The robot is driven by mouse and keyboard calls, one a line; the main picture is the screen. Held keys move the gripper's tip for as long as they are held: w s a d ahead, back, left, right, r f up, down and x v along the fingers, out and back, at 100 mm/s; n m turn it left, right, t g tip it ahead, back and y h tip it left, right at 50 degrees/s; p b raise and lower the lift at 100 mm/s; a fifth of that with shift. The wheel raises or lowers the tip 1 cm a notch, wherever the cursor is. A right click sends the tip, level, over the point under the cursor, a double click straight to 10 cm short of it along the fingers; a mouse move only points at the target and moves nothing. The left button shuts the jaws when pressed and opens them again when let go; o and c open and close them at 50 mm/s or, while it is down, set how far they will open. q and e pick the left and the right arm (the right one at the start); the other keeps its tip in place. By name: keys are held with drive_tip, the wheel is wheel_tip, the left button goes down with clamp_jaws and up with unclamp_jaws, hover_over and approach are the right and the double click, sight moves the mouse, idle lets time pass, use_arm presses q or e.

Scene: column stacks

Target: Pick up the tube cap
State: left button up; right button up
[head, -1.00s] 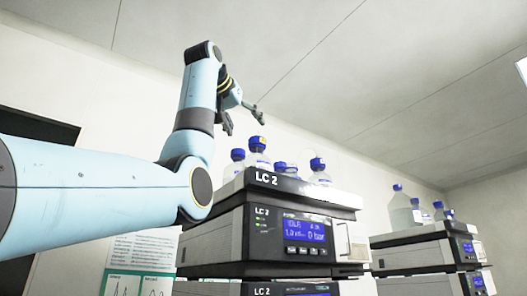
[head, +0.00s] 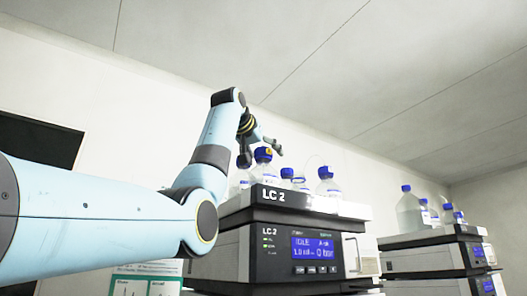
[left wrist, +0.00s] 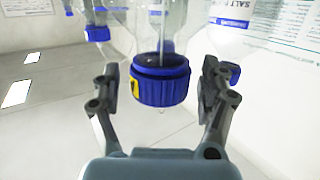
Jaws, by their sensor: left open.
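The tube cap (head: 263,155) is blue with a yellow mark, on a clear bottle at the top of the LC 2 stack. In the left wrist view the cap (left wrist: 160,84) is between the two fingers of my left gripper (left wrist: 161,78), with space on both sides. A thin tube shows above the cap through the clear bottle. In the head view my left gripper (head: 261,149) is open at the cap's height, one finger on each side. My right gripper is not in view.
Other blue-capped bottles (head: 326,184) stand close to the right on the same tray (head: 340,207). The LC 2 stack (head: 280,255) is below. A second stack with bottles (head: 408,212) is at the right. The space above is free.

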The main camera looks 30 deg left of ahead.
use_arm(q)
drive_tip(key=shift+s, duration=0.1)
drive_tip(key=c, duration=1)
drive_tip(key=shift+c, duration=0.3)
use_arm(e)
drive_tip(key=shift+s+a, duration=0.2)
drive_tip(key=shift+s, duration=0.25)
use_arm(q)
drive_tip(key=shift+r, duration=0.15)
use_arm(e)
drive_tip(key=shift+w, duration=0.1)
